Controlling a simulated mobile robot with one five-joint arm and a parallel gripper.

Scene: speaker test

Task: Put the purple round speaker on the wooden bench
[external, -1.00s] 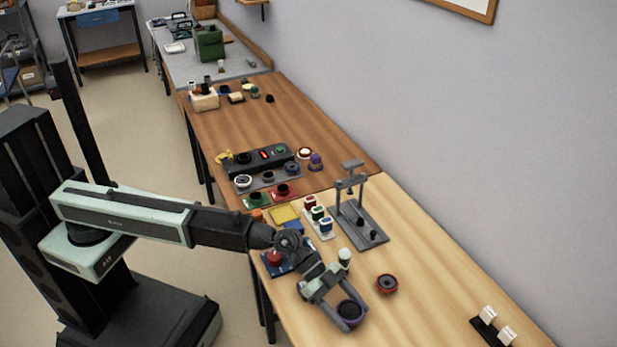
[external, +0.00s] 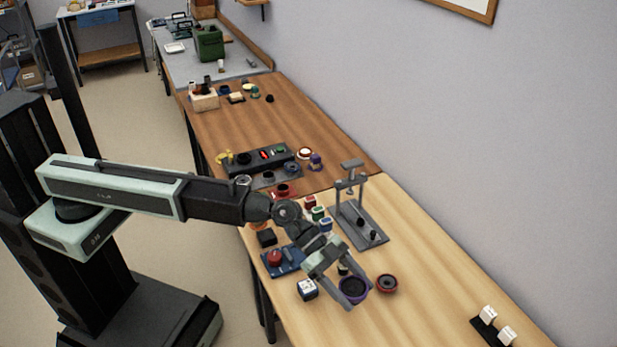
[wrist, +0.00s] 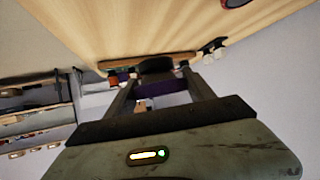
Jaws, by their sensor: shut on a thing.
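My gripper (external: 351,296) is shut on the purple round speaker (external: 353,290), with a finger on either side of it. The speaker has a dark round face turned up and a purple rim. In the wrist view the purple speaker (wrist: 160,93) shows between the fingers. It is over the pale wooden bench (external: 430,250); I cannot tell how far above the surface. A darker brown wooden bench (external: 225,130) adjoins the pale one at its far end.
A red-rimmed round speaker (external: 387,283) is close right of the gripper. A white and black cube (external: 307,289) is to its left. A grey stand (external: 360,220) and a blue base with a red button (external: 280,261) stand behind. The pale bench's right side is mostly clear.

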